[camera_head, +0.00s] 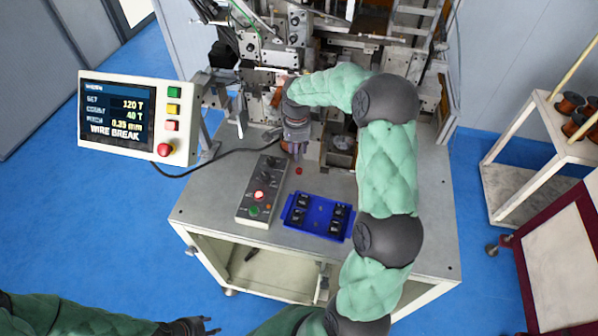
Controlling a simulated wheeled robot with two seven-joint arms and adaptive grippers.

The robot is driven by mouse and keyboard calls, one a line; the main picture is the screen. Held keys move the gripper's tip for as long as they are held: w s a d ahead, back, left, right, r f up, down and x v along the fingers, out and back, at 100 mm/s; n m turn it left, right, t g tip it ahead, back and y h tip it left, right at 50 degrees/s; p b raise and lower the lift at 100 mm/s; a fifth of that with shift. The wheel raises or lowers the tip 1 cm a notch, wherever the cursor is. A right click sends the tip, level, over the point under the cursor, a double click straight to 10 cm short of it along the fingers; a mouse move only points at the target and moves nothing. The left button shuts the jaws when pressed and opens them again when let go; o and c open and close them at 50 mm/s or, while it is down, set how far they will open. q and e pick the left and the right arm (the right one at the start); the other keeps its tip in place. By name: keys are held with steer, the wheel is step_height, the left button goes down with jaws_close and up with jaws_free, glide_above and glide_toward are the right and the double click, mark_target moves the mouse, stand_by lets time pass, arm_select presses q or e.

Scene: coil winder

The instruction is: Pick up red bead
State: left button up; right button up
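A tiny red bead (299,170) lies on the grey machine table, between the control box and the blue tray. My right gripper (296,154) points down just behind the bead, a little above it in the picture. Its fingertips are small and close together here, and I cannot tell whether they are apart. The bead shows apart from the fingers. My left gripper (212,325) is at the bottom edge, in front of the table and far from the bead. Its two fingers are spread and nothing shows between them.
A control box (262,187) with lit buttons stands left of the bead. A blue tray (319,228) with several black parts lies in front. A screen panel (124,118) reads "WIRE BREAK". The winder (262,52) rises behind. A shelf (520,134) with copper spools stands right.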

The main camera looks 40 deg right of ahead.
glide_above(299, 170)
steer(key=a, duration=0.1)
step_height(299, 170, down, 5)
steer(key=shift+s+r, duration=0.15)
steer(key=shift+r, duration=0.05)
steer(key=shift+d+f, duration=0.2)
steer(key=shift+f, duration=0.75)
steer(key=shift+d+f, duration=0.15)
steer(key=shift+f, duration=0.8)
steer(key=shift+d+f, duration=0.2)
steer(key=shift+f, duration=0.75)
steer(key=shift+w, duration=0.2)
steer(key=c, duration=0.5)
steer(key=shift+r, duration=0.15)
